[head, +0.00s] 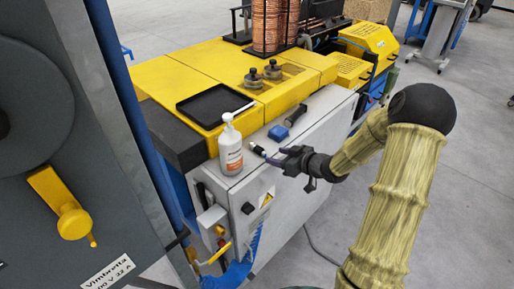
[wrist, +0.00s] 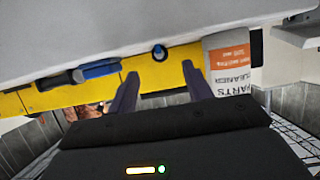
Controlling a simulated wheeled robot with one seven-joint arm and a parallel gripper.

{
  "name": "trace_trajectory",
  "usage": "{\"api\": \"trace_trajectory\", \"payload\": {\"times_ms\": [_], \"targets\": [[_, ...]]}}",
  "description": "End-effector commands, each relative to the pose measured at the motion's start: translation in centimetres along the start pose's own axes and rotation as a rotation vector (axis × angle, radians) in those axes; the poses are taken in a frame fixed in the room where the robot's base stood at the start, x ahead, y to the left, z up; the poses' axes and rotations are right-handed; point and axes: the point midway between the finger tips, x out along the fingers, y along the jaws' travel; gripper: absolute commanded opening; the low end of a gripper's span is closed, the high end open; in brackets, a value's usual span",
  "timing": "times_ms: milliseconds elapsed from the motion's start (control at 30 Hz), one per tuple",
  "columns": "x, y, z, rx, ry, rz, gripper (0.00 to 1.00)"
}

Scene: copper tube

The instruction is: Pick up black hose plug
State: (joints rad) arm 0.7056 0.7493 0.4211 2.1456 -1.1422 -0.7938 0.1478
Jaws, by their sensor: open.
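A small round black plug with a blue ring (wrist: 159,52), which looks like the black hose plug, shows end-on in the wrist view. It is at the edge of the grey surface, centred just beyond my fingertips. My gripper (wrist: 159,70) is open and empty, with one finger on each side of the plug's line. In the head view my gripper (head: 267,156) is beside the front edge of the grey cabinet top (head: 240,181). A small dark and pale piece at its tips is too small to tell apart clearly from the fingers.
A white spray bottle (head: 230,152) stands left of my gripper. A blue block (head: 278,133) and a black-handled tool (head: 296,115) lie behind it. A black tray (head: 214,105) sits on the yellow machine top. The floor at the right is open.

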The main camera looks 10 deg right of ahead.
Motion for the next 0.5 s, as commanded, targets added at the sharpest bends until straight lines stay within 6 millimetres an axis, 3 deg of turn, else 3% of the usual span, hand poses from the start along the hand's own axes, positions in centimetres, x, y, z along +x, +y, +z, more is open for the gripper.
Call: {"api": "trace_trajectory", "payload": {"times_ms": [133,500], "targets": [[1.26,-0.04,-0.04,0.001,0.0,-0.001,0.5],[1.56,-0.02,-0.07,0.0,0.0,-0.001,0.5]]}}
